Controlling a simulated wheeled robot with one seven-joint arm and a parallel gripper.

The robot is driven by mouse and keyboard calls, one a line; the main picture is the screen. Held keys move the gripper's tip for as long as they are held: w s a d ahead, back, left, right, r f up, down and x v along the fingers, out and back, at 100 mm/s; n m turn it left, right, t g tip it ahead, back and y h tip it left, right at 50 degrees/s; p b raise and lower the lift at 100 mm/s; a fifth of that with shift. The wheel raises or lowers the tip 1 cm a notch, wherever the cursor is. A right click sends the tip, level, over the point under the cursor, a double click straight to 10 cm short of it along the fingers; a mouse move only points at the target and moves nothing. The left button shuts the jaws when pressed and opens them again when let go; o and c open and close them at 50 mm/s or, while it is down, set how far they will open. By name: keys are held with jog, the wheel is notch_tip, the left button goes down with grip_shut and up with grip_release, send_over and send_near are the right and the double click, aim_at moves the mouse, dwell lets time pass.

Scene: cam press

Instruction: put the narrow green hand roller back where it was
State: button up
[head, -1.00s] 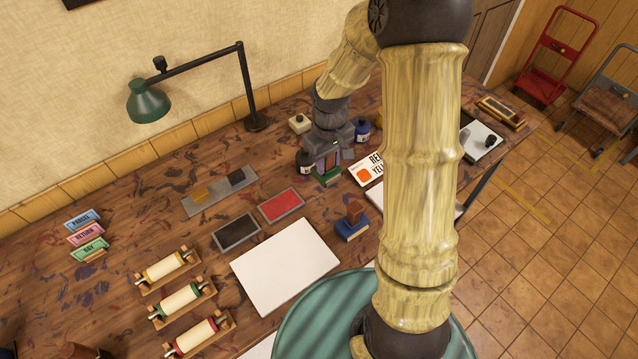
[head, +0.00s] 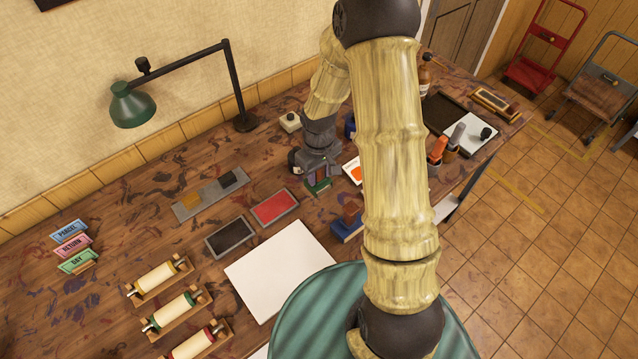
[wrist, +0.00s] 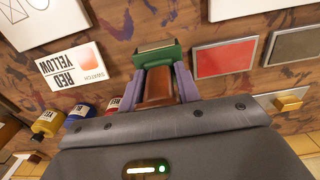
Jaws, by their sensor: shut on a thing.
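My gripper (wrist: 158,88) is shut on a green piece with a brown handle, which I take to be the narrow green hand roller (wrist: 150,56). The brown handle lies between the two purple fingers, and the green end points away from my wrist. In the head view the green roller (head: 318,187) shows under my gripper (head: 318,172), right of the red pad. I cannot tell whether it touches the table. Another roller with green ends (head: 175,311) rests in a wooden cradle at lower left, between similar yellow-ended and red-ended ones.
The red pad (head: 275,207) and black pad (head: 231,237) lie left of my gripper. A white board (head: 280,268) and blue block (head: 347,229) are nearer. Ink bottles (wrist: 80,112) and a swatch card (wrist: 72,66) are close by. My arm hides part of the table.

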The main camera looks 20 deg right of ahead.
aim_at(319, 185)
jog(key=shift+f, duration=0.45)
jog(key=shift+f+p, duration=0.45)
jog(key=shift+f, duration=1.6)
jog(key=shift+f, duration=0.15)
jog(key=o, duration=1)
jog(key=shift+c, duration=0.2)
